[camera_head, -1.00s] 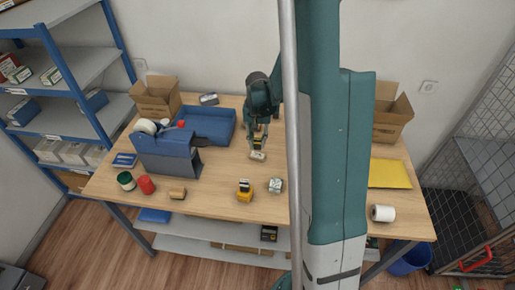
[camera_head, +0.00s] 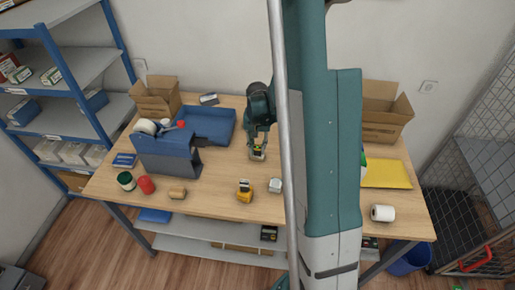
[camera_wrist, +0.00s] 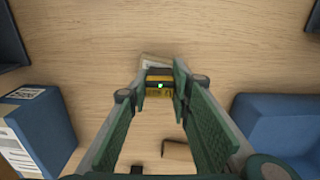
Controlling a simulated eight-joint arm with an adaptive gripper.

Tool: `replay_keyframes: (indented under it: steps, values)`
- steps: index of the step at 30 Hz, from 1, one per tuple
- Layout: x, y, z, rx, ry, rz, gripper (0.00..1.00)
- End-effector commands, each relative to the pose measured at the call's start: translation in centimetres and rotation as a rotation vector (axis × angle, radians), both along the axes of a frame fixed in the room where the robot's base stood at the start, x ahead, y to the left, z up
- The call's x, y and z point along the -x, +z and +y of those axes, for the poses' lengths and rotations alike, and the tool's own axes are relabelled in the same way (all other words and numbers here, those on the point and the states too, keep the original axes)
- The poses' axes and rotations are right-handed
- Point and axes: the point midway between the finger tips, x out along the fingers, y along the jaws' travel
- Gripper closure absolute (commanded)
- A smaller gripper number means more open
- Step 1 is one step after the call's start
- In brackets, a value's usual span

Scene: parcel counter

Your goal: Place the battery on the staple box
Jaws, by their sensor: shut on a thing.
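My gripper (camera_head: 257,148) is shut on the battery (camera_wrist: 160,84), a yellow and black block with a small green light in the wrist view. In the head view the battery (camera_head: 257,150) shows between the fingertips. The staple box (camera_head: 257,157) is a small pale box on the table directly under it, mostly covered by the gripper and battery. In the wrist view a pale edge of the staple box (camera_wrist: 155,61) shows just beyond the battery. I cannot tell whether the battery touches the box.
A blue tray (camera_head: 233,118) and a blue tape dispenser (camera_head: 165,158) stand to the left. A yellow and black item (camera_head: 245,190) and a small pale box-like item (camera_head: 275,185) are in front. Bare wood surrounds the staple box. My arm hides part of the table's right side.

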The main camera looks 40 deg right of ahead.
Motion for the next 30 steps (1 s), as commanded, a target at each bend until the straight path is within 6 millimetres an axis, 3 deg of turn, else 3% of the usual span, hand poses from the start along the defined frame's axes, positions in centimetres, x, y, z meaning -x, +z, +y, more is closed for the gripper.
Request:
replay_keyframes:
  steps: [10,11,14,30]
  values:
    - [0.0,-0.39,0.0,0.0,0.0,0.0,0.92]
    - [0.0,-0.35,0.0,0.0,0.0,0.0,0.76]
    - [0.0,-0.28,0.0,0.0,0.0,0.0,0.64]
    - [0.0,0.14,0.0,0.0,0.0,0.0,0.64]
